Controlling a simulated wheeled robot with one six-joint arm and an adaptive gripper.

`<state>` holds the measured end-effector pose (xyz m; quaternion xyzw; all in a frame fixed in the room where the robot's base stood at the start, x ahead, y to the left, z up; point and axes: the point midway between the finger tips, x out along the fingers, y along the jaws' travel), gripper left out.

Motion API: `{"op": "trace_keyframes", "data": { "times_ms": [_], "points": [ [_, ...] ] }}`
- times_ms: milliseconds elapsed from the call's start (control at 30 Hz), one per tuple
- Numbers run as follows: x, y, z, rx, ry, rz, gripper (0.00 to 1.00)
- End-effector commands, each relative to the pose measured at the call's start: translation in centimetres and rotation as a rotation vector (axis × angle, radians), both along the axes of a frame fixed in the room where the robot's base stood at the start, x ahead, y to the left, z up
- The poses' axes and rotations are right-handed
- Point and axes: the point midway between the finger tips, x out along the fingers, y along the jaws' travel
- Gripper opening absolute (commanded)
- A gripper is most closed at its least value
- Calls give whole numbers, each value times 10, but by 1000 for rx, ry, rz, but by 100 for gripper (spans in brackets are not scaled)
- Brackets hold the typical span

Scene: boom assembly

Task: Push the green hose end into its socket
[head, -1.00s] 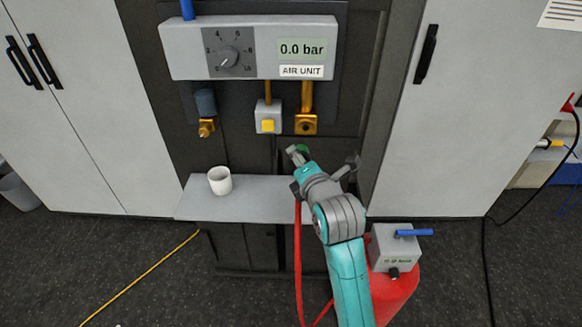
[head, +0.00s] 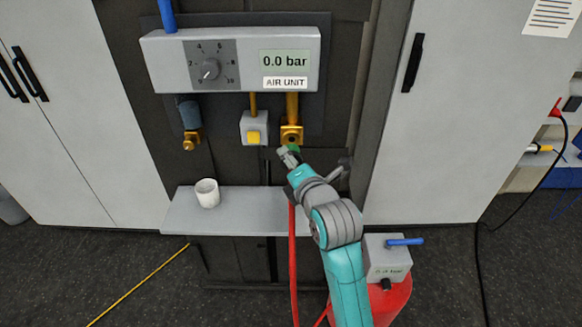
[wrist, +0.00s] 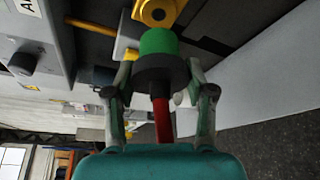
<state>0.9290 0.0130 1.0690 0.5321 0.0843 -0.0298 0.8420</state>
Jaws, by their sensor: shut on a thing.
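My gripper (head: 287,158) is shut on the green hose end (wrist: 159,47), which has a dark collar and a red hose (wrist: 162,120) trailing from it. In the head view, the green hose end (head: 293,149) shows just past the fingertips, partly hidden by them. The brass socket (head: 291,136) hangs from a brass pipe under the air unit, just above the hose end. In the wrist view, the yellow socket (wrist: 155,11) is right ahead of the green end and slightly overlapped by it. I cannot tell whether they touch.
The air unit (head: 303,48) reads 0.0 bar. A valve box with a yellow button (head: 254,137) and another brass fitting (head: 190,140) hang left of the socket. A white mug (head: 207,193) stands on the grey shelf (head: 240,221). A red tank (head: 388,301) stands at lower right.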

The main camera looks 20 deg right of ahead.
Motion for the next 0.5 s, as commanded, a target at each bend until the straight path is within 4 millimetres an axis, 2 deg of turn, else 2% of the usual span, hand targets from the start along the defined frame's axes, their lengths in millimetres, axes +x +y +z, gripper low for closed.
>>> {"op": "trace_keyframes", "data": {
  "times_ms": [200, 500],
  "points": [
    [18, -6, 0, 0, 0, -1, 24],
    [32, -11, 1, 0, -1, 0, 24]
  ]
}}
